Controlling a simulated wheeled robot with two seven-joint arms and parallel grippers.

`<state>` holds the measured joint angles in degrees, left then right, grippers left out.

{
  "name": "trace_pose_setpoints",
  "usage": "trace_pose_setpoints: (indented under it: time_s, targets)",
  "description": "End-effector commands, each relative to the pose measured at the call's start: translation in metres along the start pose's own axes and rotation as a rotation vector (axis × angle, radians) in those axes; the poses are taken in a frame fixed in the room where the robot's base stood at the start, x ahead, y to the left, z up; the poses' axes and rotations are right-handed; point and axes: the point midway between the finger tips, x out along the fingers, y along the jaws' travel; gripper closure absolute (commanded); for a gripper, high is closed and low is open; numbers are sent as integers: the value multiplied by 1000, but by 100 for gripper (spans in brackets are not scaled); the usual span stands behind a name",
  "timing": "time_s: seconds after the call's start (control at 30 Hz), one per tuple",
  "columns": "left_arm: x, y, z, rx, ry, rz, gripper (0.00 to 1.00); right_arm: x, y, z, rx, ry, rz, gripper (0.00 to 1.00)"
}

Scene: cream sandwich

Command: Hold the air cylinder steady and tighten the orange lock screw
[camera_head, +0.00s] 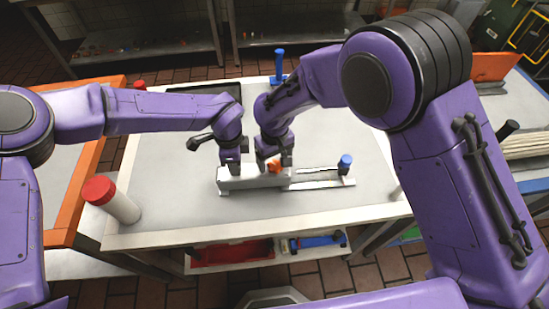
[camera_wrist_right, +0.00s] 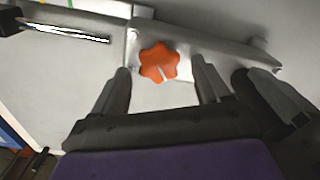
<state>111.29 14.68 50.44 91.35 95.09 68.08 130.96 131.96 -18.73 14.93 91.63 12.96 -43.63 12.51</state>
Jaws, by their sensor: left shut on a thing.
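The air cylinder (camera_head: 236,184) is a long silver-grey unit lying on the white workbench in the head view. The orange lock screw (camera_wrist_right: 159,62) is a star-shaped knob on its metal plate, and it also shows in the head view (camera_head: 274,166). My left gripper (camera_head: 233,168) is shut on the air cylinder near its left end, pointing down. My right gripper (camera_wrist_right: 163,82) is open, with one finger on each side of the orange screw and gaps between. The right arm partly hides the unit in the head view.
A white bottle with a red cap (camera_head: 122,206) stands at the bench's left front. A blue-topped post (camera_head: 345,163) is at the unit's right end, and a blue-handled thing (camera_head: 279,66) stands at the back. The bench (camera_head: 175,222) is clear in front.

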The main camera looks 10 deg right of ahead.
Motion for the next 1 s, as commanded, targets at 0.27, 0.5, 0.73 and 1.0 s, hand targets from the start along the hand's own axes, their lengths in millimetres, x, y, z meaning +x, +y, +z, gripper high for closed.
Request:
trace_pose_setpoints:
  time_s: [0.27,0.5,0.73,1.0]
  targets:
    - [-2,-2,1,-4,1,-4,100,-35,0,-1,0,3,0,25]
    - [-2,-2,1,-4,0,-5,100,-94,1,-1,1,4,-1,25]
    - [-2,-2,1,-4,0,-5,100,-119,0,0,0,0,-1,25]
    - [-2,-2,1,-4,0,-5,100,-120,0,0,0,-2,-1,25]
